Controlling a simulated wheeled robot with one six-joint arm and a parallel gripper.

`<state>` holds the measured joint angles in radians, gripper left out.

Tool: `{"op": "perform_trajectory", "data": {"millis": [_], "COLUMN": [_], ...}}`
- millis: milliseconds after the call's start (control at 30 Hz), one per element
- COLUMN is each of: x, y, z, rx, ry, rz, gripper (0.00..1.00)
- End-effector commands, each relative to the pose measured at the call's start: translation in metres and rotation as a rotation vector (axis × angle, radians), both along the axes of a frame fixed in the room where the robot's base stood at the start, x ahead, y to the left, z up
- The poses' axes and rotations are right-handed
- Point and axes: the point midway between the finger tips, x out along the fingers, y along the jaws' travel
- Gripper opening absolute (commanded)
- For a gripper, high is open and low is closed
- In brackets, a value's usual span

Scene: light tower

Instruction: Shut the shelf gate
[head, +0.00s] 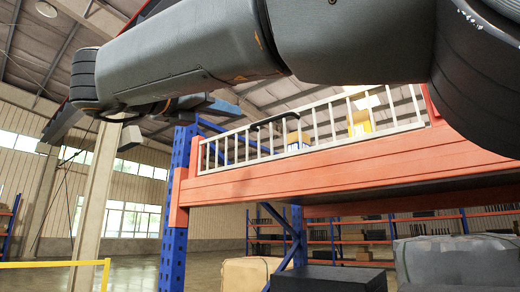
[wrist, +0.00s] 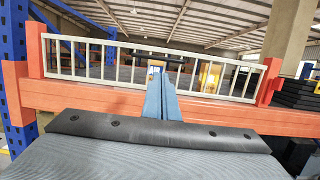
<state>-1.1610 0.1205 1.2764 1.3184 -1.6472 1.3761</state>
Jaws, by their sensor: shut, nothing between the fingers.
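The shelf gate (head: 310,128) is a low white railing with upright bars and a black handle (head: 275,121) on its top rail. It stands upright along the top of the orange shelf beam (head: 300,172), and I see no clear gap at its ends. In the wrist view the gate (wrist: 105,62) spans between two orange end posts (wrist: 271,80). My gripper (wrist: 160,72) has its two blue-grey fingers together and empty. The fingertips overlap the gate's middle in the picture, below the handle (wrist: 155,51); I cannot tell whether they touch it.
Behind the gate are a cardboard box (head: 297,140) and a yellow-and-white box (head: 360,122). A blue rack upright (head: 175,215) carries the beam's left end. Crates (head: 250,273) stand below the shelf. A yellow rail (head: 60,264) is at lower left. Open floor lies at the left.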

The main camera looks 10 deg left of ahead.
Motion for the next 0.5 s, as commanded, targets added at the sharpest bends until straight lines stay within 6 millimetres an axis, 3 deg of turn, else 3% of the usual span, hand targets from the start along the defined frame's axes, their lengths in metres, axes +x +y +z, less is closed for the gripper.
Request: {"op": "perform_trajectory", "data": {"millis": [500], "x": [0.081], "y": [-0.049], "z": [0.026], "rx": [-0.005], "ry": [0.0], "rz": [-0.004], "gripper": [0.0]}}
